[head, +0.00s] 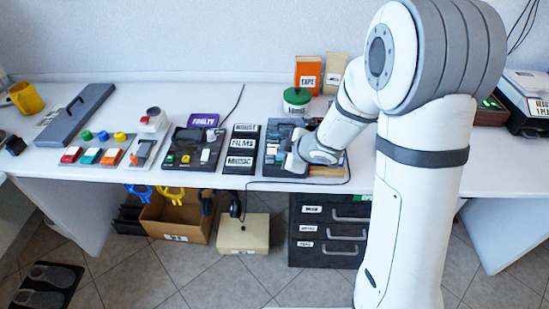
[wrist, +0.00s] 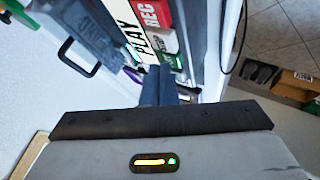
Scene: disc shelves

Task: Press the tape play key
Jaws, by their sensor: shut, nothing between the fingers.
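The tape deck (head: 270,168) lies on the white counter, partly hidden by my arm in the head view. I cannot tell whether the tips touch a key. In the head view my gripper (head: 293,158) is over the deck, its fingertips unclear.
To the left stand a black label board (head: 241,150) and a black device marked FAULTY (head: 190,158). Behind are a green round tin (head: 297,100) and an orange TAPE box (head: 308,74). A dark cable runs along the counter's front edge.

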